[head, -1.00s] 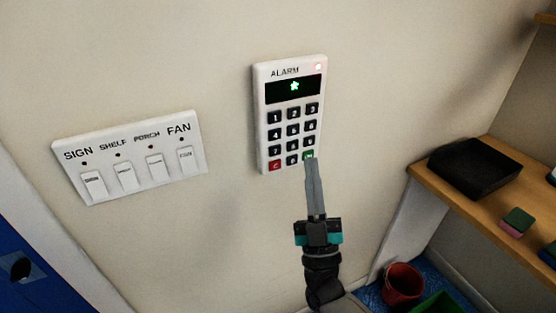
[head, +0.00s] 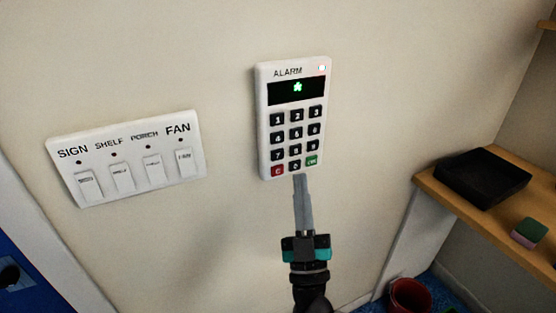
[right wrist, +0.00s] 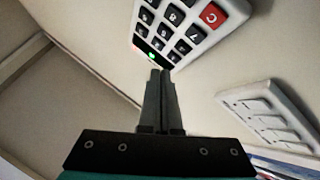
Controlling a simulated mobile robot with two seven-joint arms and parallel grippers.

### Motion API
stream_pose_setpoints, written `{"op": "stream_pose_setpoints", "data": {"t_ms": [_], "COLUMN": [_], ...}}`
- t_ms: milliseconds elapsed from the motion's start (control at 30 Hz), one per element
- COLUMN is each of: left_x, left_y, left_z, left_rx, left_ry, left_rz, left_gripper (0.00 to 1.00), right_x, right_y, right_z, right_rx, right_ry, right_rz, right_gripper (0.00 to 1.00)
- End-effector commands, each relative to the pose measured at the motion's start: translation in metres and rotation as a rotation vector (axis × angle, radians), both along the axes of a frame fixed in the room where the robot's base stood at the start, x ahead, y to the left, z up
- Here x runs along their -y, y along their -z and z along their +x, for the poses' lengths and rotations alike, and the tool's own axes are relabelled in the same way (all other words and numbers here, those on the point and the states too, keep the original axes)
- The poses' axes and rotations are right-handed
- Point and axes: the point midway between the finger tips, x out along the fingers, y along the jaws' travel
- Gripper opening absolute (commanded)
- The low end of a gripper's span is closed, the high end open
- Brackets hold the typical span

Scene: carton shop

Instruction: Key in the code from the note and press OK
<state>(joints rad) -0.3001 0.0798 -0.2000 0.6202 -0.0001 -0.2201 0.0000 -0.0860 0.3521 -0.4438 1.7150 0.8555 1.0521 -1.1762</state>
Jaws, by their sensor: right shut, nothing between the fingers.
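The alarm keypad (head: 292,118) is a white unit on the wall with a dark display (head: 296,91) showing one green star-like mark. It has black number keys, a red C key (head: 278,170) and a green OK key (head: 311,160). My right gripper (head: 299,178) is shut and empty, its tips just below the bottom key row, near the 0 key (head: 295,165). My left gripper and the note are not in view.
A white switch panel (head: 127,157) labelled SIGN, SHELF, PORCH and FAN is on the wall to the left. A wooden shelf (head: 450,195) at right holds a black tray (head: 484,178) and a green and pink block (head: 529,232). A red bin (head: 409,295) stands below.

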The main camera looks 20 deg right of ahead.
Motion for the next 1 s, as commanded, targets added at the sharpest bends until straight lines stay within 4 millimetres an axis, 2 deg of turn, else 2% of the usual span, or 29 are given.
{"op": "stream_pose_setpoints", "data": {"t_ms": [33,200,400,600,1000], "left_x": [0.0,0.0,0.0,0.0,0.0], "left_y": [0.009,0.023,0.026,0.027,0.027], "left_z": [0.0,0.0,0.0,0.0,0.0], "left_rx": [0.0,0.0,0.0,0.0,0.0], "left_ry": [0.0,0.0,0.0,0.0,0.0], "left_rz": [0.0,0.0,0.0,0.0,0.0], "left_gripper": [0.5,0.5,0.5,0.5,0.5], "right_x": [-0.001,-0.003,-0.004,-0.005,-0.005], "right_y": [0.003,0.003,0.001,0.0,0.0], "right_z": [0.008,0.032,0.051,0.058,0.058], "right_rx": [0.004,0.003,0.0,0.0,0.0], "right_ry": [0.0,-0.002,0.001,0.0,-0.001], "right_rz": [0.0,0.0,-0.001,0.0,-0.001], "right_gripper": [0.0,0.0,0.0,0.0,0.0]}}
